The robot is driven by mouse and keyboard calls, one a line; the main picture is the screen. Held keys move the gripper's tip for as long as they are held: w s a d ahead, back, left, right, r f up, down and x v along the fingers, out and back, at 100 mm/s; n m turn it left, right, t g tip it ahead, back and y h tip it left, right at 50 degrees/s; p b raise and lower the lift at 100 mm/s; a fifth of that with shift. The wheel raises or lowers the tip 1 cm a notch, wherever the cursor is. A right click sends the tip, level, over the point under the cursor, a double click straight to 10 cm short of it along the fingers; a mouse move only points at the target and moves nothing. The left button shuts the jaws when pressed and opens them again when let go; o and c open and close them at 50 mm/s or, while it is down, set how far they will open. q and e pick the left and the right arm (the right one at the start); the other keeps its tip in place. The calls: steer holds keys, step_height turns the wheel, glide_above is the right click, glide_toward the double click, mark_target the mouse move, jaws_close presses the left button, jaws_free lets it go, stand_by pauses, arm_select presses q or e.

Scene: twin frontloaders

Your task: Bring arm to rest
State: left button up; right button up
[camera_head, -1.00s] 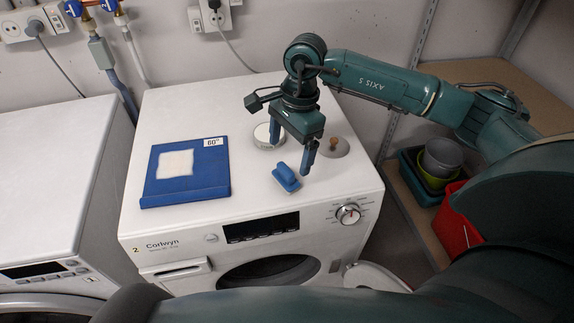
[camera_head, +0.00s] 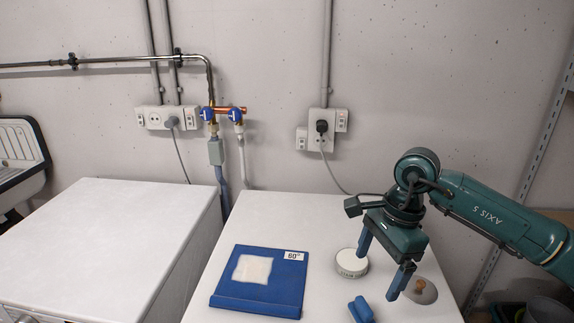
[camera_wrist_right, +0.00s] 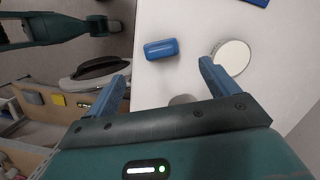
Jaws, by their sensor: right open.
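My right gripper (camera_head: 383,264) hangs open and empty over the right part of a white washing machine top (camera_head: 215,290). Its blue fingers point down; they also show apart and empty in the wrist view (camera_wrist_right: 165,72). A small blue block-like object (camera_head: 360,310) lies in front of the gripper, and it shows in the wrist view (camera_wrist_right: 161,49). A round white-topped tin (camera_head: 351,263) stands just left of the gripper. A grey disc with a wooden knob (camera_head: 421,290) is to the right, partly behind a finger. My left gripper is not seen.
A blue tray marked 60° (camera_head: 255,306) with a white cloth (camera_head: 252,269) lies on the left of the top. Another white machine (camera_head: 95,240) stands further left. Wall sockets (camera_head: 322,130) and blue-handled taps (camera_head: 222,113) are behind. Free room lies above the machines.

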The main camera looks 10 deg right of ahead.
steer(key=s+a+r+m+y, duration=0.1)
steer(key=s+a+r+y, duration=0.1)
steer(key=a+y, duration=0.6)
steer(key=s+a+r+m+y, duration=0.1)
steer(key=s+a+y, duration=0.2)
steer(key=a, duration=0.8)
step_height(320, 180, up, 10)
steer(key=w+a+m+t+y, duration=0.2)
steer(key=m+t+y, duration=0.6)
steer(key=m, duration=0.5)
steer(key=w+d+f+m+t+h, duration=0.1)
steer(key=d+f+m+t+h, duration=0.3)
steer(key=m+h, duration=0.45)
steer(key=w+d+f+m+t+h, duration=0.15)
steer(key=d+f+m+h, duration=0.35)
steer(key=m, duration=0.6)
steer(key=w+d+f+m+t+h, duration=0.1)
steer(key=d+f+m+t+h, duration=0.25)
steer(key=d+m+h, duration=0.45)
steer(key=s+d+f+m+g, duration=0.2)
steer(key=s+f+m+g, duration=1)
steer(key=s+f, duration=0.8)
steer(key=w+a+f+n+t+y+p, duration=0.2)
steer(key=w+a+t+y, duration=0.2)
steer(key=a+t, duration=0.1)
steer(key=shift+w+a+t+p, duration=0.3)
steer(key=shift+a+t, duration=0.1)
steer(key=shift+a, duration=0.4)
